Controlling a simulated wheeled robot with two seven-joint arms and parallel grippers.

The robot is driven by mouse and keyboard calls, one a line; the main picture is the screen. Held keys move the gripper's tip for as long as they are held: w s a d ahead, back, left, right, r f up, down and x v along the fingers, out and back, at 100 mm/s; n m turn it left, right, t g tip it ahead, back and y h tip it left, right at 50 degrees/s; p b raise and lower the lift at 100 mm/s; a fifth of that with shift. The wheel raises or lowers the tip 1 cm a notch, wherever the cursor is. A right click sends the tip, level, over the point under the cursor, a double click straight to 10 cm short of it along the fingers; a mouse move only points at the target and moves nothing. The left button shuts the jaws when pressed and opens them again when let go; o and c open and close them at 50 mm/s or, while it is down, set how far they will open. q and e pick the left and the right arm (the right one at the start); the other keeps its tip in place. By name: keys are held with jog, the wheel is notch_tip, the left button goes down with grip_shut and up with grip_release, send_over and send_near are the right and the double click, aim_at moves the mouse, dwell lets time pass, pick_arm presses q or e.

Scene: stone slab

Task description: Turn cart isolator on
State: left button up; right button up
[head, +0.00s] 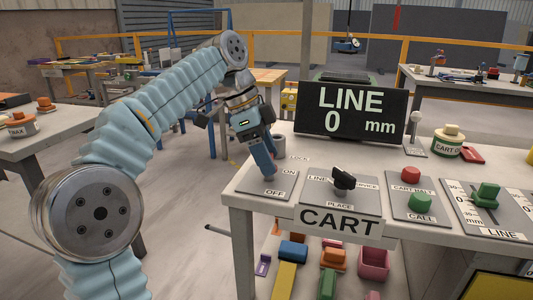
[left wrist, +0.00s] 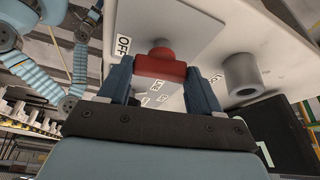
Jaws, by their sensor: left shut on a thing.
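The cart isolator is a grey plate (head: 245,184) at the left front corner of the bench, with ON, OFF and LOCK lettering. Its red handle (left wrist: 162,65) shows in the left wrist view, between the two blue fingers of my left gripper (left wrist: 160,78). The gripper is shut on the handle, one finger on each side. The OFF label (left wrist: 123,46) is beside the left finger in that view. In the head view my left gripper (head: 268,172) points down onto the plate and hides the handle. I cannot tell which label the handle points to. My right gripper is not in view.
A grey hollow cylinder (head: 279,145) stands behind the isolator. To the right are a black selector knob (head: 343,179), red and green cart buttons (head: 411,174) and a green LINE slider (head: 486,195). A display (head: 350,112) reads LINE 0 mm. Coloured bins sit below.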

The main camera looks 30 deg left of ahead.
pick_arm(q)
jog(key=shift+w+m+g, duration=0.1)
jog(key=shift+m+g, duration=0.2)
jog(key=shift+m, duration=0.8)
jog(key=o, duration=1.1)
jog(key=shift+c, duration=0.2)
